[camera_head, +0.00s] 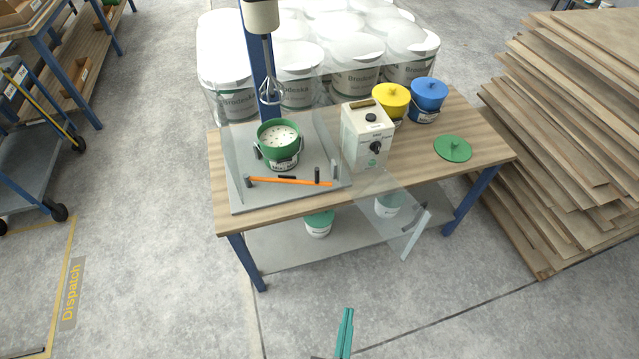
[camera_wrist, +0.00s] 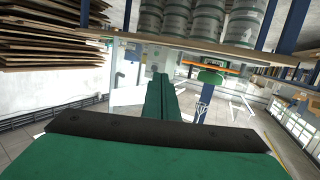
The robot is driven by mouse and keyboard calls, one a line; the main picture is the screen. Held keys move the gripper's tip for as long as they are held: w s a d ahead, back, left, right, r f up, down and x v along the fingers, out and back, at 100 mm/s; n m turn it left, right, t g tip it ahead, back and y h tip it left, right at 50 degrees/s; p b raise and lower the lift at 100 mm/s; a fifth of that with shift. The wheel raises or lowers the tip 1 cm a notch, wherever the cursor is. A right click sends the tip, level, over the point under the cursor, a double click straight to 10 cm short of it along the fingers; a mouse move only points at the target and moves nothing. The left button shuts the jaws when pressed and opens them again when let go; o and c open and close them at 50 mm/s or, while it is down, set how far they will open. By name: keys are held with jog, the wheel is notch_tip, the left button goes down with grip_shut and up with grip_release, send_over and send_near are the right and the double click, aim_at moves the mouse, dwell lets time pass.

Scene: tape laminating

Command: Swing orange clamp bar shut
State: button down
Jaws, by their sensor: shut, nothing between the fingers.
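The orange clamp bar (camera_head: 300,182) lies across the front of the grey base plate (camera_head: 260,199), in front of the green-rimmed bucket (camera_head: 285,155). A dark post (camera_head: 249,182) stands at its left end and another (camera_head: 317,176) near its right end. I cannot tell whether the bar is latched. My gripper (camera_head: 347,311) is shut and empty, low over the floor in front of the table, well apart from the bar. Its green fingers also show in the wrist view (camera_wrist: 160,82), where the scene appears upside down and an orange strip shows small behind them.
A whisk (camera_head: 269,90) hangs above the bucket. A clear guard panel (camera_head: 395,205) juts out past the table's front edge, right of the bar. A white control box (camera_head: 367,135) stands right of the plate. Yellow (camera_head: 391,101) and blue (camera_head: 428,100) pots stand behind.

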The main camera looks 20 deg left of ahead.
jog(key=w+a+f+n+y, duration=0.1)
jog(key=w+a+n+y, duration=0.3)
jog(key=w, duration=0.9)
jog(key=y, duration=0.2)
send_near(317, 176)
jog(key=shift+m+t, duration=0.4)
jog(key=x, duration=0.6)
jog(key=shift+w+a+f, duration=0.15)
jog(key=shift+a+f, duration=0.1)
jog(key=shift+f, duration=0.1)
